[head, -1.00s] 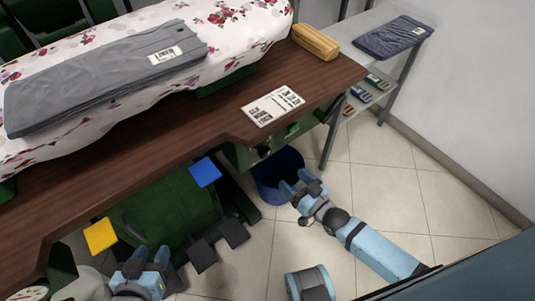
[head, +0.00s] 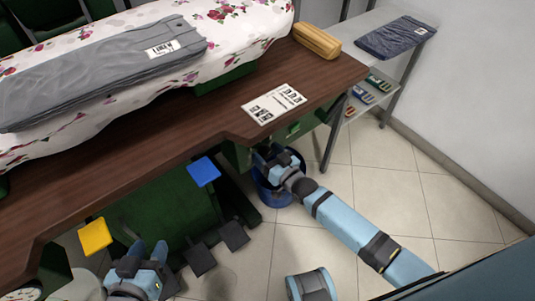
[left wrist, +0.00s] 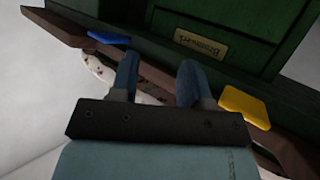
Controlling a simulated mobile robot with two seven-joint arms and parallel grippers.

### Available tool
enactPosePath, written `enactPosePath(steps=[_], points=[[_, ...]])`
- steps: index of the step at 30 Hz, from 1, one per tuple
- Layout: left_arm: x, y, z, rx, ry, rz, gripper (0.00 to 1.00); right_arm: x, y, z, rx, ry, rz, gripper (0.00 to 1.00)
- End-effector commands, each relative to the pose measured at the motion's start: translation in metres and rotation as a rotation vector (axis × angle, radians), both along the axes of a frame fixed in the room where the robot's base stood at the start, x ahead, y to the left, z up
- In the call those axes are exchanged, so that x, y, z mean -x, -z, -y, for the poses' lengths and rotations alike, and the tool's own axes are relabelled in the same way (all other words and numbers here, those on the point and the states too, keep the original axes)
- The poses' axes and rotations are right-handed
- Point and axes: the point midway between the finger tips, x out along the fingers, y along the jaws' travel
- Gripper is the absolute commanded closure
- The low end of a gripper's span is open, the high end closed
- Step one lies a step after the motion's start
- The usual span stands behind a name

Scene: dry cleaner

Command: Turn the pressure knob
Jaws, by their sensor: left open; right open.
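My right gripper (head: 264,155) reaches up to the green panel (head: 231,155) under the table's front edge, over the spot where a dark round knob sits. The gripper covers the knob, and I cannot tell whether the fingers touch it. My right gripper is open. My left gripper (head: 149,249) is open and empty, low in front of the green cabinet below the table. Its two blue fingers also show apart in the left wrist view (left wrist: 157,80).
A blue bin (head: 270,193) stands on the floor under my right gripper. A blue pad (head: 204,172) and a yellow pad (head: 95,237) stick out below the brown table (head: 185,148). Dark pedals (head: 234,236) are near the floor. Open tiled floor lies to the right.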

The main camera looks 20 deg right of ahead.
Motion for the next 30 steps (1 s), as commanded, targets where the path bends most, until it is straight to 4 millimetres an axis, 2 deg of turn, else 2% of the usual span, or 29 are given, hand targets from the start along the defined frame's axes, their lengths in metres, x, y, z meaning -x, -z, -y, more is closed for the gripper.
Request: enactPosePath(steps=[1,2,6,8,19,30], points=[[0.0000,0.0000,-0.0001,-0.001,0.000,-0.001,0.57,0.0002,0.0001,0.0001,0.000,0.000,0.000,0.30],[0.0000,0.0001,-0.0001,-0.002,0.002,0.000,0.57,0.0002,0.0001,0.0001,0.000,0.000,0.000,0.35],[0.0001,0.0012,-0.0001,-0.003,0.002,-0.002,0.57,0.0003,0.0001,0.0001,0.000,0.000,0.000,0.67],[0.0002,0.0022,-0.0001,-0.003,0.002,-0.004,0.57,0.0003,0.0001,0.0002,0.000,0.000,0.000,0.80],[0.0013,0.0044,-0.0001,-0.010,-0.001,-0.025,0.57,0.0004,-0.0007,0.0000,-0.056,-0.001,-0.021,0.80],[0.0074,0.0098,-0.0042,-0.030,-0.010,-0.066,0.57,0.0007,0.0000,0.0003,-0.286,0.000,-0.106,0.80]])
